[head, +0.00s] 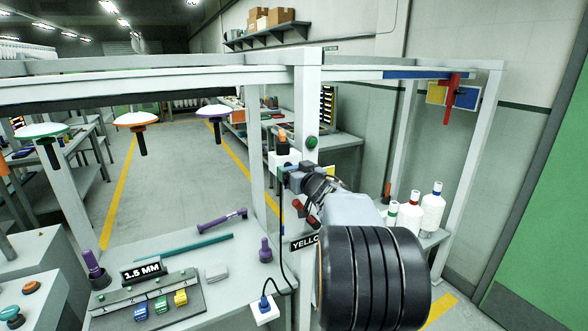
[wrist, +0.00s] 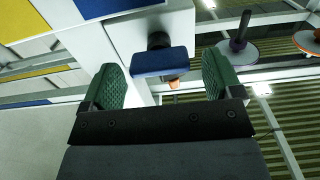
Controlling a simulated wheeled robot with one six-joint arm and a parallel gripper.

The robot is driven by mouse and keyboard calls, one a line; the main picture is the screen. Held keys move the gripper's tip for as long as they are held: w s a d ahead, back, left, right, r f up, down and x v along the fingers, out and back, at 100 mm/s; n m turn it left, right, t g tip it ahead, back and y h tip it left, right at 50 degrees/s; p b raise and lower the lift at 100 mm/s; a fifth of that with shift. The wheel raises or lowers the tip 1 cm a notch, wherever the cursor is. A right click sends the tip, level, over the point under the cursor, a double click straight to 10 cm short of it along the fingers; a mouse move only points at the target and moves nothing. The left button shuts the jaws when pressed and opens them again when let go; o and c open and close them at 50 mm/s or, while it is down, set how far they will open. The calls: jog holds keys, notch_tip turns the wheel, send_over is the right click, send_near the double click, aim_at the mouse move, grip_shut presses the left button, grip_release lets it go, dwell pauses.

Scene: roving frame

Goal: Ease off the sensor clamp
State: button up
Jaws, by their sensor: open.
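A white box (head: 284,158) with an orange cap (head: 282,139) is fixed to the front upright post of the frame. This seems to be the sensor clamp, though no label confirms it. In the wrist view, a blue block-like handle (wrist: 160,62) on a dark stem sticks out from the white body (wrist: 128,35). My gripper (wrist: 160,78) is open, with a green ridged finger on each side of the blue handle and visible gaps at both sides. In the head view my gripper (head: 289,179) is at the box, and my arm hides part of the post.
A black cable (head: 283,230) hangs down to a blue plug (head: 264,303). The bench holds a purple-handled tool (head: 221,220) and a 1.5 MM tray (head: 150,300). White bottles (head: 433,208) stand at right.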

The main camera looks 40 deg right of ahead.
jog(key=shift+w, duration=0.4)
jog(key=c, duration=0.9)
